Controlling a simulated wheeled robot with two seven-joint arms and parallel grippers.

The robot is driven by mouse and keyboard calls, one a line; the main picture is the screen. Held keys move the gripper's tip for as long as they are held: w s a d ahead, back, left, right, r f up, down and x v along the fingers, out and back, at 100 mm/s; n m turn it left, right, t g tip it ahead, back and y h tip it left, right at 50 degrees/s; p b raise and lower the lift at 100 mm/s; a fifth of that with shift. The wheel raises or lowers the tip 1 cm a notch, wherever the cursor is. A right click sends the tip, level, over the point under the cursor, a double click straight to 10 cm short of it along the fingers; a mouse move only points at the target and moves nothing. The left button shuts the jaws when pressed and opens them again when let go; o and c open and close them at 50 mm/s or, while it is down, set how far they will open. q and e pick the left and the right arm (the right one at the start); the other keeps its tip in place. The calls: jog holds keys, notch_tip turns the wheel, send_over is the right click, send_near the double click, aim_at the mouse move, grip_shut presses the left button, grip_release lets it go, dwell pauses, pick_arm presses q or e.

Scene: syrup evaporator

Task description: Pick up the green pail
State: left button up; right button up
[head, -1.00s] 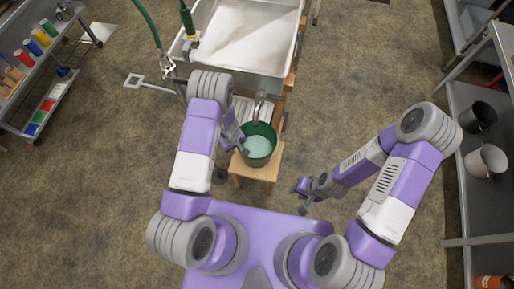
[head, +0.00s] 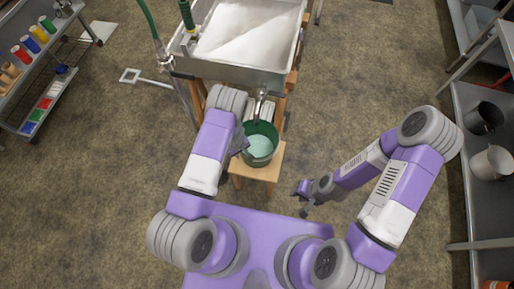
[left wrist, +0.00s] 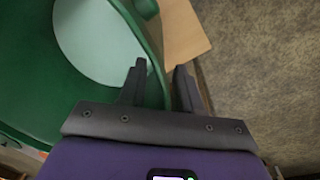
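The green pail (head: 272,131) stands upright on a small wooden stool (head: 258,178), with pale liquid showing inside. In the left wrist view, its wall (left wrist: 152,30) fills the upper left. My left gripper (head: 243,143) is at the pail's left rim. In the left wrist view, the fingers of my left gripper (left wrist: 160,72) stand apart, one on the inner side of the rim and one outside, with a gap between them. My right gripper (head: 304,197) is low to the right of the stool, away from the pail; its fingers are too small to read.
A metal evaporator pan (head: 250,35) on a wooden frame stands behind the pail, its spout close above it. A shelf (head: 480,215) with a dark pot (head: 486,117) and a light pot (head: 492,160) is at right. A cart (head: 40,85) is at left.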

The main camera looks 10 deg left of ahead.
pick_arm(q)
grip_shut()
dwell(0.6)
dwell(0.6)
jog(key=shift+w+r, duration=0.1)
